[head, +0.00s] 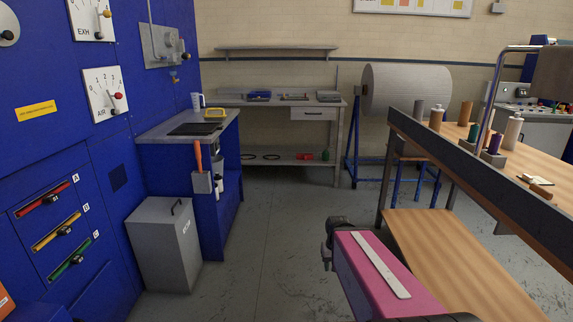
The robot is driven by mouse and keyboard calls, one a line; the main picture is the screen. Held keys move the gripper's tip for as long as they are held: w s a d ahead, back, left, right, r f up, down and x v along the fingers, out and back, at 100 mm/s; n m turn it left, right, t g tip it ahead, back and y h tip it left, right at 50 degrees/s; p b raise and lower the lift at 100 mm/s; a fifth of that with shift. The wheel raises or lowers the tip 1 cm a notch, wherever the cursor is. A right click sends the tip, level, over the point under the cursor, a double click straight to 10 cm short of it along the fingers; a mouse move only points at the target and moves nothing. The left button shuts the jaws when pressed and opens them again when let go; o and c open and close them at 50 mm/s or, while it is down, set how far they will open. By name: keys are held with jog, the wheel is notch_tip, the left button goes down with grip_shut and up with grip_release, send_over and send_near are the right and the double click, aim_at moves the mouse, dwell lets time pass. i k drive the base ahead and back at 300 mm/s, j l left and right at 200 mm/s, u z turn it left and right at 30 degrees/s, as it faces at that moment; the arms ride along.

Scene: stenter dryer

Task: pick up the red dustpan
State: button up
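A small red object (306,156) lies on the lower shelf of the grey bench at the back wall. It may be the red dustpan, but it is too small and far to tell its shape. A pink link of my arm with a white strip reaches in from the bottom, with a dark joint at its far end. I make out no gripper fingers. My arm is well short of the back bench, and nothing shows as held.
A grey bin (165,245) and a blue cabinet (222,190) stand left. A wooden table (545,165) with bobbins and a low wooden shelf (450,260) fill the right. A large white roll (405,88) stands behind. The floor (275,215) between is clear up to the bench (338,118).

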aim_at(300, 156)
jog(key=i, duration=3)
jog(key=i+j+z, duration=0.1)
jog(key=i, duration=1.4)
